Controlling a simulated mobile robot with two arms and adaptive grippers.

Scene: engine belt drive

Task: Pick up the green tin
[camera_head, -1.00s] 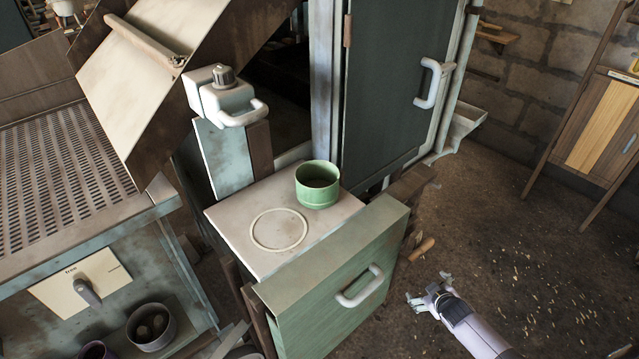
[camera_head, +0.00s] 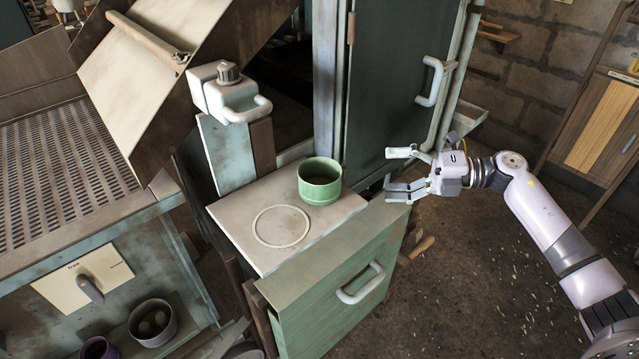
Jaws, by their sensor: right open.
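The green tin (camera_head: 320,186) is a round, open-topped cup standing upright on a pale flat top (camera_head: 240,215), near its back right part. A thin pale ring outline (camera_head: 282,227) lies on the same top, to the front left of the tin. My right gripper (camera_head: 392,171) is to the right of the tin, apart from it. Its two fingers are spread, point left toward the tin, and hold nothing. My left gripper is not in view.
A green drawer front (camera_head: 345,290) with a pale handle (camera_head: 362,285) stands before the top. A white handled device (camera_head: 228,95) is at the back left. A dark door (camera_head: 398,80) rises behind. A perforated bench (camera_head: 60,185) fills the left. Open floor (camera_head: 470,290) lies right.

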